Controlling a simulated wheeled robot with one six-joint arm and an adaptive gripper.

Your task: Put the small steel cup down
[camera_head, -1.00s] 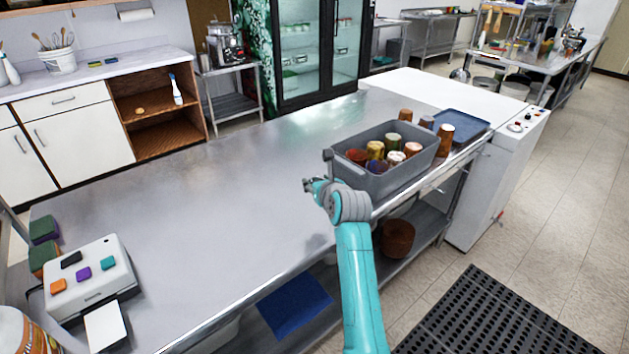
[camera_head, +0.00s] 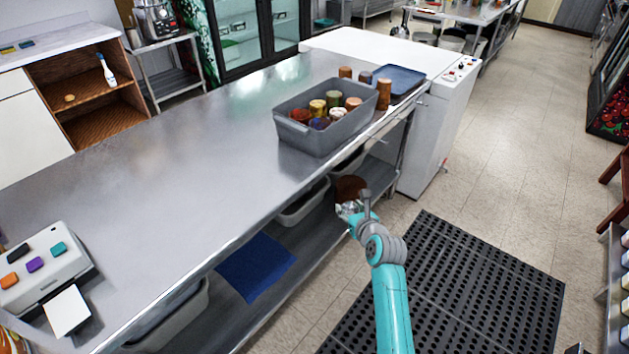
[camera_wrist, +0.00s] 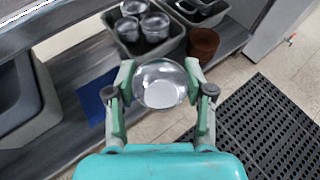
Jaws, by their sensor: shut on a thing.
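The small steel cup (camera_wrist: 159,84) is shiny and round, seen from above in the wrist view. My gripper (camera_wrist: 158,92) is shut on it, one finger on each side. In the head view my gripper (camera_head: 350,209) is off the front edge of the steel counter, near the lower shelf level. The cup (camera_head: 347,208) shows there only as a small bright patch, partly hidden by the gripper. In the wrist view, a grey bin (camera_wrist: 150,52) on the lower shelf (camera_wrist: 80,62) holds several steel cups.
A brown round container (camera_head: 351,187) stands on the lower shelf beside the bin. A blue cloth (camera_head: 256,266) lies on that shelf. A grey tub (camera_head: 314,136) of colored cups stands on the counter (camera_head: 170,160). A black mat (camera_head: 470,275) covers the floor.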

